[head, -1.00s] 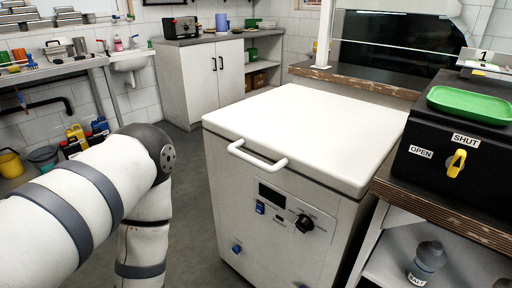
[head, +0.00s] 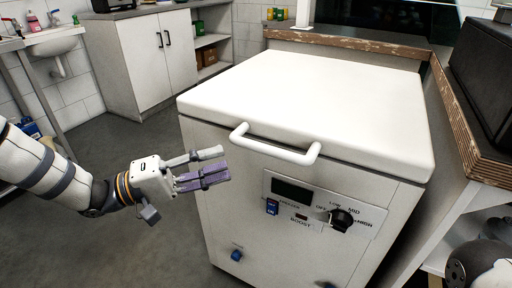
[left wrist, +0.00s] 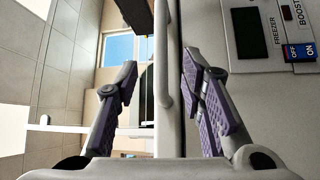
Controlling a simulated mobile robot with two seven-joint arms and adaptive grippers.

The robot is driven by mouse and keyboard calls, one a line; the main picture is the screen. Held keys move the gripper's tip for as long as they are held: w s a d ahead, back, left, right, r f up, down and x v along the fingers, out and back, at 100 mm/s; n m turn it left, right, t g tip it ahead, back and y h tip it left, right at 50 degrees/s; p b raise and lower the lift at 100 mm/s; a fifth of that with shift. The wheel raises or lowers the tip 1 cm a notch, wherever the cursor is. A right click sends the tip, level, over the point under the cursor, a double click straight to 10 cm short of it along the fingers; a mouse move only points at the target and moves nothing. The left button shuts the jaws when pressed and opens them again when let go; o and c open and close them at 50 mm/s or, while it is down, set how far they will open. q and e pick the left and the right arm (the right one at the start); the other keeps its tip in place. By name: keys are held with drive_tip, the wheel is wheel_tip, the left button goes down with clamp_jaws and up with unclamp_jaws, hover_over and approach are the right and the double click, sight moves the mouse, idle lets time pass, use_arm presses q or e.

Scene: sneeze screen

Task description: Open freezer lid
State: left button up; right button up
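The white freezer (head: 225,215) stands ahead with its lid (head: 315,95) shut flat. A white bar handle (head: 275,150) sticks out from the lid's front edge. My left gripper (head: 226,165) is open and empty, left of the handle and in front of the freezer's front face. In the left wrist view my left gripper (left wrist: 160,60) has its fingers apart, with the handle (left wrist: 163,75) appearing in the gap between them; no contact shows. My right gripper is out of view; only part of my right arm shows at the bottom right.
The freezer's control panel (head: 318,203) has a display, a blue switch and a black knob below the handle. A worn wooden counter (head: 465,125) borders the freezer at the right. A white cabinet (head: 140,65) stands behind left. The grey floor (head: 130,240) at left is clear.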

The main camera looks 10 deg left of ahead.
sight(260, 151)
use_arm(q)
drive_tip(key=x, duration=1.1)
clamp_jaws()
